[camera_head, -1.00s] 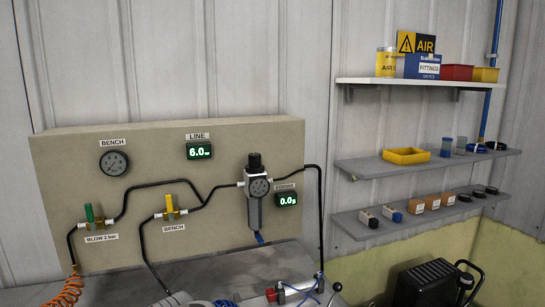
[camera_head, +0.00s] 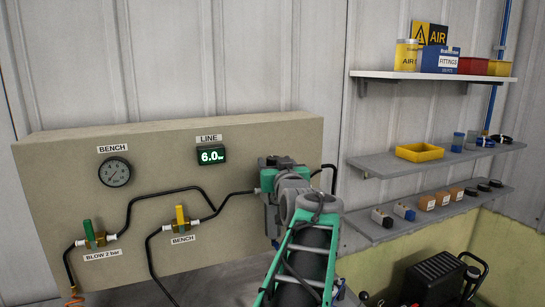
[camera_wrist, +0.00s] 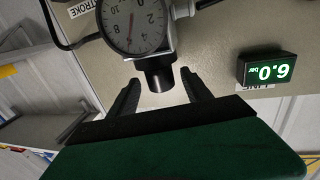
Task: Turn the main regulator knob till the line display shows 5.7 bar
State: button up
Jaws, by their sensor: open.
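The line display (camera_head: 212,155) under the LINE label reads 6.0 bar in green; it also shows upside down in the wrist view (camera_wrist: 267,71). The black regulator knob (camera_wrist: 158,76) shows in the wrist view, below the round regulator gauge (camera_wrist: 134,20) in that picture. My gripper (camera_wrist: 161,80) is open, with its two dark fingers on either side of the knob's end. I see gaps between fingers and knob. In the head view my gripper (camera_head: 282,163) and arm hide the regulator and its knob.
The panel (camera_head: 60,165) carries a bench gauge (camera_head: 114,171), a green-handled valve (camera_head: 92,236) and a yellow-handled valve (camera_head: 181,222), joined by black hoses. Shelves (camera_head: 420,75) with bins and boxes hang at the right. A black box (camera_head: 437,283) stands at the lower right.

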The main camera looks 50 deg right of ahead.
jog(key=shift+x, duration=1)
grip_shut()
